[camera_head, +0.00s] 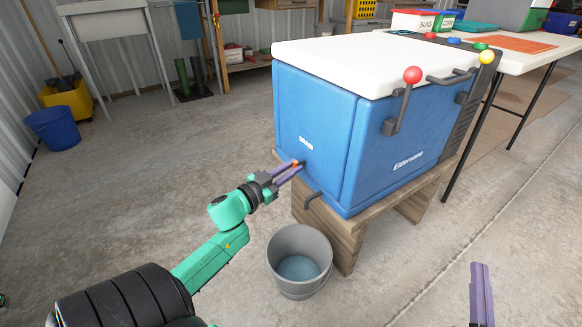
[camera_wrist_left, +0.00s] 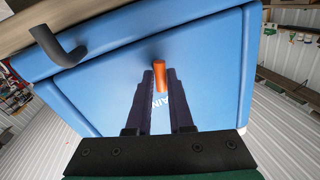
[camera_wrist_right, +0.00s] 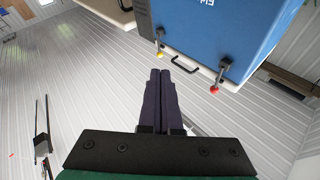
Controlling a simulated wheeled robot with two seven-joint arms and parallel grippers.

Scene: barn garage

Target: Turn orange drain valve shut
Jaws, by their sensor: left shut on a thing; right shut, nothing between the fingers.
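The orange drain valve (camera_head: 295,163) sticks out of the side of the blue cooler (camera_head: 325,120), by the DRAIN label. It also shows in the left wrist view (camera_wrist_left: 160,77), between the fingertips. My left gripper (camera_head: 291,170) is shut on the orange valve handle, its fingers on both sides. A dark bent spout (camera_head: 312,198) comes out low on the cooler, above a grey bucket (camera_head: 299,238) with water in its bottom. My right gripper (camera_head: 481,267) is shut and empty, away from the cooler over the floor at the lower right; its closed fingers also show in the right wrist view (camera_wrist_right: 160,75).
The cooler stands on a wooden stand (camera_head: 345,235) and has a white lid (camera_head: 370,62). A red-knobbed lever (camera_head: 405,100) and a yellow-knobbed lever (camera_head: 486,57) stick out from its right side. A white table (camera_head: 535,58) stands behind. The floor at left is open.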

